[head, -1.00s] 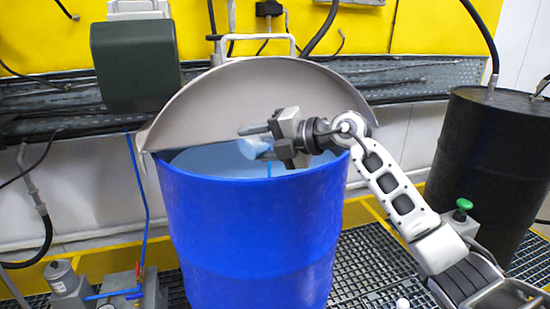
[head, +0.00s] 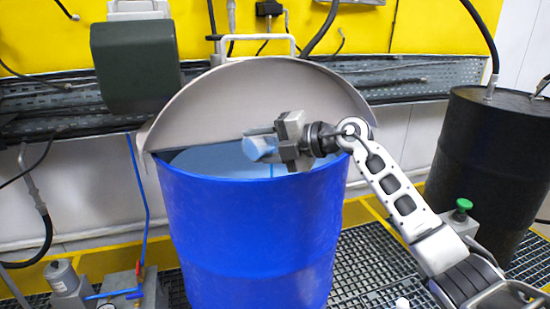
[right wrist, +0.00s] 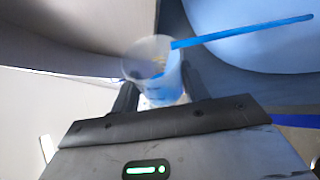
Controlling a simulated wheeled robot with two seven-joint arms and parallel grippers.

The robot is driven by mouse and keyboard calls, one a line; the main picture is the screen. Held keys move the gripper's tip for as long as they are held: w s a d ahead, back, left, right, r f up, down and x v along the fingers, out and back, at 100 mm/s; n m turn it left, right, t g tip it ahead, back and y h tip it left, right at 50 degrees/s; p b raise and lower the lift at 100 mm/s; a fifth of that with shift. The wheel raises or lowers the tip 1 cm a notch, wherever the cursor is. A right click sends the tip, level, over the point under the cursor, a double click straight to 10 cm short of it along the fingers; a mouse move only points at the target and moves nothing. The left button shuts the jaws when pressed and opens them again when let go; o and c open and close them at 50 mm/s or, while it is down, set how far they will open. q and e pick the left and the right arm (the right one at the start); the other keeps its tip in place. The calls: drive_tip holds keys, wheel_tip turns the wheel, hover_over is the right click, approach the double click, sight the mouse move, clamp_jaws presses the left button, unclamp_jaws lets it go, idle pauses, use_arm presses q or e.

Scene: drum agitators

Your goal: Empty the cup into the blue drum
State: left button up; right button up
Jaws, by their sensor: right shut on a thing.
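The blue drum (head: 245,235) stands upright in the middle of the head view, with pale blue inside its open top (head: 215,160). A raised grey half-round lid (head: 255,95) stands behind the opening. My right gripper (head: 262,142) is shut on the small translucent bluish cup (head: 260,149), which is tipped over the drum opening. The cup (right wrist: 152,68) also shows between the fingers in the right wrist view, with something yellowish inside. A thin straight blue line (right wrist: 242,32) runs from its rim; I cannot tell whether it is liquid or a stick. My left gripper is out of view.
A black drum (head: 495,150) stands at the right. A dark green box (head: 137,65) hangs at the upper left. A pump-like unit with a blue pipe (head: 140,210) is left of the blue drum. Dark floor grating (head: 365,265) lies around it.

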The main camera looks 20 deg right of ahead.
drive_tip(key=shift+w+d+r+m+y, duration=0.1)
drive_tip(key=shift+d+r+m+y, duration=0.2)
drive_tip(key=shift+m+y, duration=0.35)
idle(1.0)
